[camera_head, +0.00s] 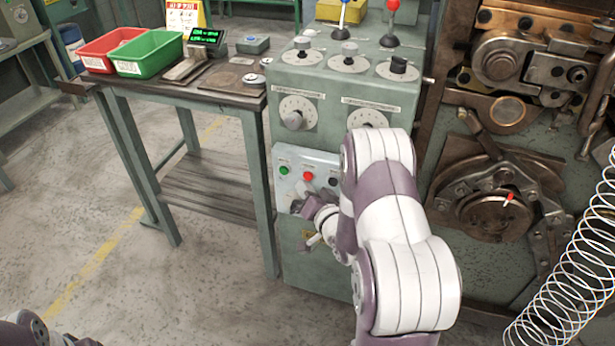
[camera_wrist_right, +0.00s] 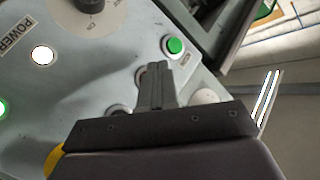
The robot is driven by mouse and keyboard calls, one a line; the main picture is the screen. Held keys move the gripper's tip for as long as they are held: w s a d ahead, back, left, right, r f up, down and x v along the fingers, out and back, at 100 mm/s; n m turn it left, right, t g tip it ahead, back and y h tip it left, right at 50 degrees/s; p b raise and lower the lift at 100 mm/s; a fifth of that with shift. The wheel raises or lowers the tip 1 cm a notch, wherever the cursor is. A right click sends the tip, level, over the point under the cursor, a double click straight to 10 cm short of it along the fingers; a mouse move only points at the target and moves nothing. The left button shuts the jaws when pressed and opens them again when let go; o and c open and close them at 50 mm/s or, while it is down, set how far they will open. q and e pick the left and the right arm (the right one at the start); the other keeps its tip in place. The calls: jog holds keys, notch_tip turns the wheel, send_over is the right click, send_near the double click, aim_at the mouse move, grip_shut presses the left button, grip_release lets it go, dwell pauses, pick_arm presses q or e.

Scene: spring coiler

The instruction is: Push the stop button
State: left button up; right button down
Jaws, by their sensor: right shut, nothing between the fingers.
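The grey control panel (camera_head: 309,160) on the front of the green machine cabinet carries a green button (camera_head: 284,170), a red button (camera_head: 308,176) and a black knob or button (camera_head: 333,181) in a row. The red one looks like the stop button; its label is unreadable. My right gripper (camera_head: 306,197) is in front of the panel, just below the red button. In the right wrist view its closed fingers (camera_wrist_right: 155,85) point at the panel and hide most of a button behind them. The green button (camera_wrist_right: 174,45) shows beside the fingertips. I cannot tell whether the fingers touch anything. My left gripper is out of view.
Dials (camera_head: 297,112) and levers sit above the panel. A side table (camera_head: 200,98) left of the cabinet holds a red bin (camera_head: 105,50) and a green bin (camera_head: 150,52). The coiling mechanism (camera_head: 495,210) and a large spring (camera_head: 570,285) are to the right.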

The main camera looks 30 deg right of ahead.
jog(key=shift+w+d, duration=0.1)
jog(key=shift+d, duration=0.05)
jog(key=shift+w+d, duration=0.2)
jog(key=shift+w+d, duration=0.2)
jog(key=shift+d, duration=0.05)
dwell(0.8)
jog(key=shift+s+a, duration=0.5)
jog(key=shift+a, duration=0.1)
jog(key=shift+s+a+p, duration=0.6)
jog(key=shift+s+a, duration=1.05)
jog(key=shift+a, duration=0.25)
